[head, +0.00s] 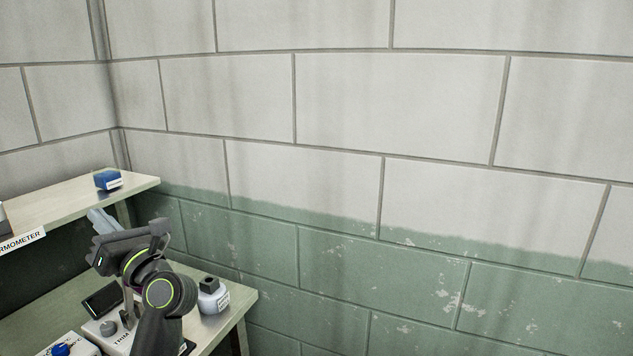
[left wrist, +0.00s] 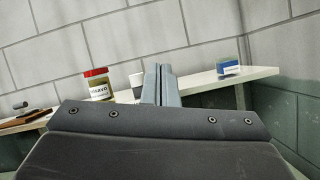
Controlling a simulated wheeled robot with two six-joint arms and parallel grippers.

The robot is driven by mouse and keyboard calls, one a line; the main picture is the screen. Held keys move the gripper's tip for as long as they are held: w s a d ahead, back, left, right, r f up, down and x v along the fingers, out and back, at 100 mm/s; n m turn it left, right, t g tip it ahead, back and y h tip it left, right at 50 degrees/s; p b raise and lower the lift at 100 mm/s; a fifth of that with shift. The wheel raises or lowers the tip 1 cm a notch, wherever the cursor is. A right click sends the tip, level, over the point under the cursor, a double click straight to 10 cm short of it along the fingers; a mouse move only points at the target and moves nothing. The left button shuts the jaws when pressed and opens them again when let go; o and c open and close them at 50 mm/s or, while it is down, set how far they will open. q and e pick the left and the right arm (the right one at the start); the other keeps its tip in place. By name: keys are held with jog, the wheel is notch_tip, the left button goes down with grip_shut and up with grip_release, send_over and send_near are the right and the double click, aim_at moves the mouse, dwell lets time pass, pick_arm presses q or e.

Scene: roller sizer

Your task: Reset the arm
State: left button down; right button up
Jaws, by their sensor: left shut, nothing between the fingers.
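My left arm rises from the bottom of the head view, over the bench. Its gripper (head: 98,220) points away toward the shelf, with its fingers close together. In the left wrist view the two grey fingers (left wrist: 161,84) are shut against each other with nothing between them. They point toward the shelf. My right gripper is not in view.
An upper shelf (head: 75,200) carries a blue box (head: 108,179) near its right end. A jar with a red lid (left wrist: 97,84) stands left of the fingers. Below, a bench (head: 234,302) holds a white bottle with a dark cap (head: 212,296) and a device marked TRIM (head: 112,336). A block wall (head: 400,200) fills the right.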

pick_arm(q)
jog(key=s+d+f+m+t+h, duration=0.25)
jog(key=d+m+t+h, duration=0.5)
jog(key=m, duration=0.75)
jog(key=s+d+f+m+t+h, duration=0.2)
jog(key=d+f+m+t+h, duration=0.25)
jog(key=m+t+h, duration=0.65)
jog(key=s+d+f+m+g+h, duration=0.2)
jog(key=s+f+m+g+h, duration=0.15)
jog(key=f+m+g, duration=0.3)
jog(key=s+d+f+m+g+h, duration=0.25)
jog(key=f+m+g+h, duration=0.2)
jog(key=f+m, duration=0.3)
jog(key=s+a+f+m+g+y, duration=0.35)
jog(key=s+f+g, duration=0.65)
jog(key=f, duration=0.4)
jog(key=s+a+f+g+y, duration=0.2)
jog(key=s+a+f+g, duration=0.1)
jog(key=s, duration=0.5)
jog(key=s+a+f+g+y, duration=0.2)
jog(key=s+a+f+y, duration=0.1)
jog(key=s, duration=0.5)
notch_tip(320, 180, down, 25)
jog(key=a+g, duration=0.1)
jog(key=s+d+f+g+h, duration=0.1)
jog(key=s+f, duration=1.3)
jog(key=f, duration=0.1)
jog(key=shift+s+d, duration=0.15)
jog(key=shift+s, duration=0.2)
